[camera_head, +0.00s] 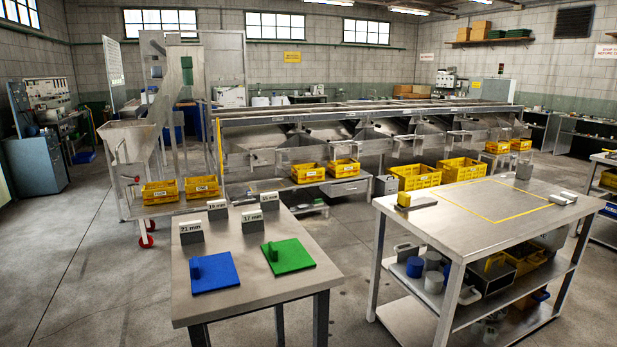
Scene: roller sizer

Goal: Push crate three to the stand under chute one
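Several yellow crates stand at the long steel sizer (300,125). Two small crates (160,192) (202,187) sit on a low stand at the left, and two more (307,173) (343,168) sit on a low shelf under the middle chutes. Two larger crates (413,177) (461,169) stand to the right, and two small ones (497,146) (521,144) are at the far right. Their labels are too small to read, so I cannot tell which is crate three. I cannot identify chute one or its stand. Neither gripper is in view.
A front table (245,285) holds a blue plate (213,272), a green plate (288,255) and several size signs. A steel workbench (470,235) with a yellow outline stands at the right, with pots and bins below. Floor (75,260) at the left is clear.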

